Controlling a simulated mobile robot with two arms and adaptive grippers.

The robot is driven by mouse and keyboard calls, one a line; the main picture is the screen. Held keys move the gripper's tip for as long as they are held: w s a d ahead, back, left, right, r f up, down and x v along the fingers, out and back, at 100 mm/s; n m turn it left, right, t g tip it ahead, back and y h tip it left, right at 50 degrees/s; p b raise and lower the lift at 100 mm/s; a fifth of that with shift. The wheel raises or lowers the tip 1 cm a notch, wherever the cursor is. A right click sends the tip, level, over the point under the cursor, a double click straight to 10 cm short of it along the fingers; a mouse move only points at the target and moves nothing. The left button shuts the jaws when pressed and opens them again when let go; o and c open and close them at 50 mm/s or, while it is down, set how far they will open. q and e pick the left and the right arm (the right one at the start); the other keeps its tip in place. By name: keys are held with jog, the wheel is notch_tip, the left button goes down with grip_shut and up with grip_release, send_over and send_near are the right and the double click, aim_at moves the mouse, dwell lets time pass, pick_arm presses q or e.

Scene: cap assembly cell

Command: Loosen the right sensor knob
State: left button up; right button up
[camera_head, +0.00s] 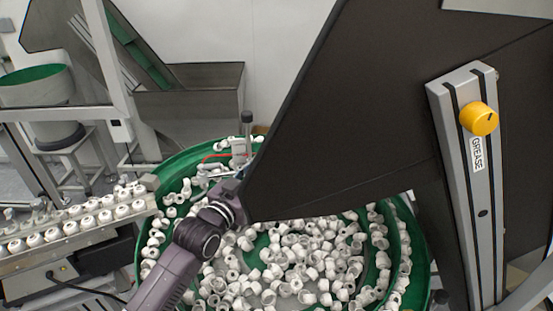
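A dark upright knob or post (247,118) stands above a small sensor fitting (238,150) at the back rim of the green bowl. I cannot tell whether it is the right sensor knob. A round yellow knob (478,118) sits on a grey aluminium profile at the right, above a label reading GREASE. A purple-grey arm of mine, seemingly the left, comes in from the lower left over the bowl. Its far end goes behind a big dark panel, close below the sensor fitting. Its fingers are hidden. My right gripper does not show.
The green bowl (425,262) holds many loose white caps. The large dark panel (350,120) blocks the middle and right. A rail (75,233) with rows of white caps runs in from the left. A metal hopper (195,115) stands behind.

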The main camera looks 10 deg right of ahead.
pick_arm(q)
jog(key=x, duration=0.1)
jog(key=b+x, duration=0.1)
jog(key=x, duration=0.1)
jog(key=b+x, duration=0.1)
jog(key=shift+d+f, duration=0.15)
jog(key=shift+f, duration=0.2)
jog(key=shift+w+d, duration=0.25)
jog(key=shift+w, duration=0.05)
jog(key=shift+w+d+r+b, duration=0.1)
jog(key=shift+w+r+b, duration=0.1)
jog(key=shift+b, duration=0.1)
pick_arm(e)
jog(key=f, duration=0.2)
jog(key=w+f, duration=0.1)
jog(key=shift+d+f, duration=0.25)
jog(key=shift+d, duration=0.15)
pick_arm(q)
jog(key=shift+c, duration=0.2)
